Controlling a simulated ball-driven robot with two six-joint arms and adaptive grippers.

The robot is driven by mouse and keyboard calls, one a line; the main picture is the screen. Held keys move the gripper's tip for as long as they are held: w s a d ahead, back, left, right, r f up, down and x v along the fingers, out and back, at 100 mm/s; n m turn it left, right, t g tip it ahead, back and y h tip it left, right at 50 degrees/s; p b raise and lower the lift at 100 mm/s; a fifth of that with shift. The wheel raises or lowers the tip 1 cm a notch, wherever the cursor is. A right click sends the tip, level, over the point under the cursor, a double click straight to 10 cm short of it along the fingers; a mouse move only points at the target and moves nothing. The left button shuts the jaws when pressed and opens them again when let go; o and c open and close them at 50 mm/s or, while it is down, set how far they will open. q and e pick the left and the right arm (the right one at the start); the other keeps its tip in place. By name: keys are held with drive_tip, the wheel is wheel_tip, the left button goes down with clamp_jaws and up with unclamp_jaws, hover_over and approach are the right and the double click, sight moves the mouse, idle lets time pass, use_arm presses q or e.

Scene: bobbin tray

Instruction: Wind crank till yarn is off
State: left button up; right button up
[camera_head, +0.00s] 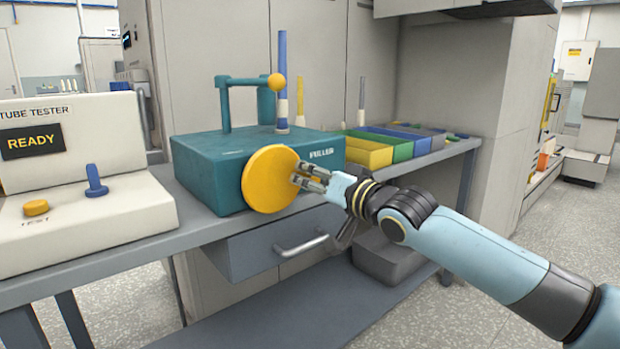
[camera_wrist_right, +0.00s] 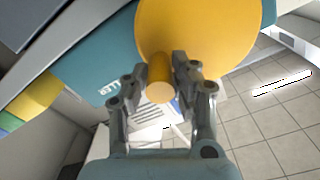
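The teal puller box (camera_head: 240,160) stands on the bench with a round yellow crank disc (camera_head: 268,180) on its front; the disc fills the top of the right wrist view (camera_wrist_right: 200,25). A yellow crank handle (camera_wrist_right: 160,78) sticks out from the disc. My right gripper (camera_head: 297,175) is at the disc's right side, its fingers closed against both sides of the handle. A blue tube (camera_head: 282,60) stands upright on the box, with a whitish band (camera_head: 282,108) low on it. My left gripper is not in view.
A white tube tester (camera_head: 70,225) reading READY stands at left, with a blue peg (camera_head: 95,182) and a yellow button (camera_head: 36,208). Coloured bins (camera_head: 368,155) line the bench to the right. A drawer (camera_head: 270,250) with a handle sits below the box.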

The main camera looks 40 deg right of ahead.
clamp_jaws()
drive_tip(key=shift+r+n, duration=0.35)
drive_tip(key=shift+n, duration=0.25)
drive_tip(key=shift+a, duration=0.1)
drive_tip(key=shift+o, duration=0.9)
unclamp_jaws()
drive_tip(key=o, duration=0.4)
drive_tip(key=shift+s+f, duration=0.1)
drive_tip(key=shift+s, duration=0.3)
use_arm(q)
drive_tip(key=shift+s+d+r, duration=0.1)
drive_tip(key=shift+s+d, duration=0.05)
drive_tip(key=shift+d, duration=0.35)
use_arm(e)
drive_tip(key=shift+s+d, duration=0.15)
drive_tip(key=shift+s, duration=1.7)
drive_tip(key=shift+s+d, duration=0.15)
drive_tip(key=shift+s, duration=1.75)
drive_tip(key=shift+s+d, duration=0.15)
drive_tip(key=shift+s, duration=1.7)
